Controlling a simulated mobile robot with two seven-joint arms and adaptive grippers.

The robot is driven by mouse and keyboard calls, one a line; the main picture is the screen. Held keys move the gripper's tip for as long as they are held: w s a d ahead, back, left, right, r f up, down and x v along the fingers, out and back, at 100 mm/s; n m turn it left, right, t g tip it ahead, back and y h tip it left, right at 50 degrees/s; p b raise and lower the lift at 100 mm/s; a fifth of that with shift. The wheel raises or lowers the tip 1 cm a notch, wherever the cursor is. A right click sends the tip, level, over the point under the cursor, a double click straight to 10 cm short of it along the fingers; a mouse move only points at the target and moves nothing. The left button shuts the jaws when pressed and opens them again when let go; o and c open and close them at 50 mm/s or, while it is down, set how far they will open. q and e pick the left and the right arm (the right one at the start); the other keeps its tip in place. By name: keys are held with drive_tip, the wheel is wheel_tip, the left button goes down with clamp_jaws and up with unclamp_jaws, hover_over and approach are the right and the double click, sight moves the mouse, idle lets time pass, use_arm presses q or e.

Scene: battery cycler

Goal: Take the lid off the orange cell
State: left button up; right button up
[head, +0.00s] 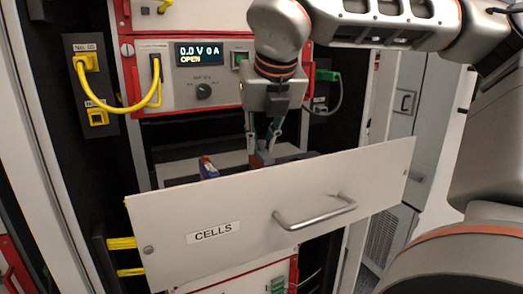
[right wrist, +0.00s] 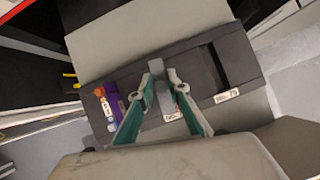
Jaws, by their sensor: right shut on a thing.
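My right gripper (head: 262,148) reaches down behind the front of the open CELLS drawer (head: 240,255). In the right wrist view its fingers (right wrist: 160,85) are closed on the sides of a narrow grey piece (right wrist: 157,68), which looks like a lid or its grip. A small patch of orange (right wrist: 183,88) shows beside the right finger, probably the orange cell; most of it is hidden. In the head view an orange-brown patch (head: 257,161) shows just below the fingertips. I cannot tell whether the grey piece is seated or lifted. My left gripper is not in view.
A purple cell (right wrist: 113,97) stands left of the fingers in the dark tray (right wrist: 238,52). An empty-looking slot (right wrist: 205,66) lies to the right. The drawer handle (head: 315,212) sticks out in front. A yellow cable (head: 120,107) loops at the upper left.

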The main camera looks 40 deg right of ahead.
sight(260, 140)
drive_tip(key=shift+r, duration=0.1)
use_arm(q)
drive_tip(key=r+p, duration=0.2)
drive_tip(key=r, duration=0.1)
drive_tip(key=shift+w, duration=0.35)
use_arm(e)
wheel_tip(260, 140, up, 20)
drive_tip(key=shift+f, duration=0.25)
clamp_jaws()
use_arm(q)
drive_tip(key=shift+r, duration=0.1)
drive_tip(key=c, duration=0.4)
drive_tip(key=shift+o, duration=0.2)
use_arm(e)
drive_tip(key=shift+r, duration=0.15)
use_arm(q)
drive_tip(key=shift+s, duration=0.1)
use_arm(e)
drive_tip(key=shift+w+a, duration=0.1)
